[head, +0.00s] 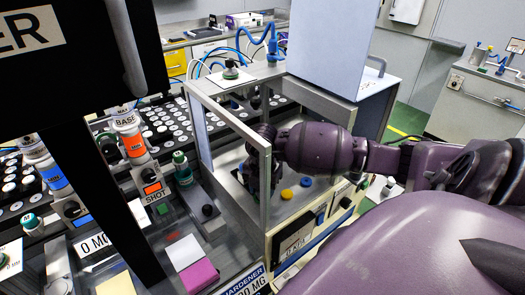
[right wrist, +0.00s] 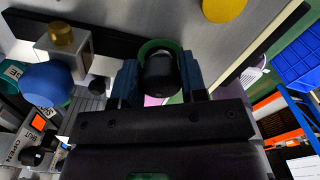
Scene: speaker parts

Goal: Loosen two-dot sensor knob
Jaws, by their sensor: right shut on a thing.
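My right arm reaches from the right into a clear-walled metal-framed enclosure in the head view. My right gripper (head: 252,176) points down inside it, partly hidden by the frame. In the right wrist view, the blue fingers of this gripper (right wrist: 158,70) are shut on a black round knob (right wrist: 160,76) with a green rim behind it. No dots can be made out on this knob. A yellow knob (head: 287,194) and a blue knob (head: 306,181) stand to the right of the gripper in the head view. My left gripper is not in view.
The enclosure's metal post (head: 265,190) and top rail stand close around the gripper. A brass-coloured knob (right wrist: 62,35) on a grey block is near it. Left of the enclosure are an orange BASE container (head: 133,143), a green-capped bottle (head: 182,170) and a magenta-and-white block (head: 198,272).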

